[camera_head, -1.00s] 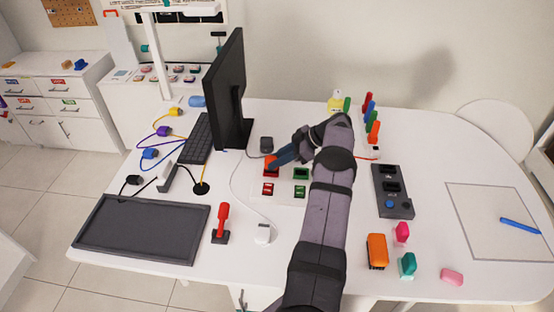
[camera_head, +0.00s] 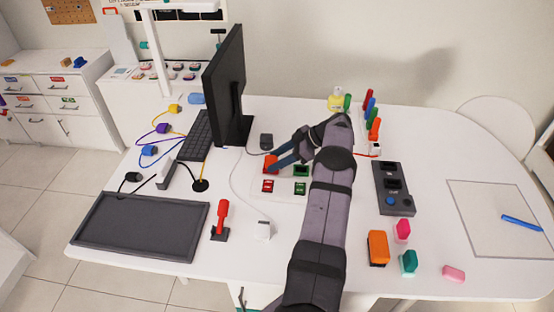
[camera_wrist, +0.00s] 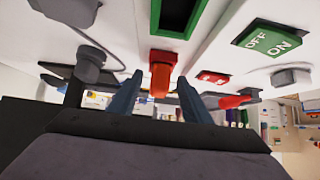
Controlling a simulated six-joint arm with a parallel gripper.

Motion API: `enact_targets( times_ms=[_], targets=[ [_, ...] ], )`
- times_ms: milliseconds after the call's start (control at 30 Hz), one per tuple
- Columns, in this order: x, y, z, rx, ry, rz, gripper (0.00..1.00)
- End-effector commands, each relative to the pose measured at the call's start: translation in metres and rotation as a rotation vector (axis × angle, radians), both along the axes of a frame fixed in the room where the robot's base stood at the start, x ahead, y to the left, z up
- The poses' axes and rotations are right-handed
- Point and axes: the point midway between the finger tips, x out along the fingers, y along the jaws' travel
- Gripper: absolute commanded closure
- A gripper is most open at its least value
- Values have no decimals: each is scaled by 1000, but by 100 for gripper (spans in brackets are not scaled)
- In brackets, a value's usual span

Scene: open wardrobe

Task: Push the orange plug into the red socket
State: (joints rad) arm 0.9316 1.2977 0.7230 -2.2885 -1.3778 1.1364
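The orange plug (camera_wrist: 160,80) stands at the red socket (camera_wrist: 163,56) in the wrist view, lined up with it and with its end at the socket's opening. I cannot tell how deep it sits. In the head view the orange plug (camera_head: 270,163) shows at the upper left of the white panel, partly beside my fingers. My gripper (camera_wrist: 160,98) is open, with one blue-grey finger on each side of the plug and a visible gap to each. The gripper (camera_head: 279,157) reaches in from the right in the head view.
A green socket (camera_head: 301,171) is right of the plug; red (camera_head: 268,186) and green (camera_head: 300,188) switches are in front. A monitor (camera_head: 226,90) stands to the left, a dark box (camera_head: 266,141) behind. A red joystick (camera_head: 222,217) stands front left.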

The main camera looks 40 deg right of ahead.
Motion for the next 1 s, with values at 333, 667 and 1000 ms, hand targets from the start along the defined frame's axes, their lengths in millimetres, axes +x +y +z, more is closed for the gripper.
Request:
enact_targets(
  times_ms=[333, 667, 1000],
  targets=[
    [-11, -12, 12, -2, -2, -1, 56],
    [-34, -35, 40, -1, -1, -1, 56],
    [-39, -39, 49, 1, 1, 0, 56]
  ],
)
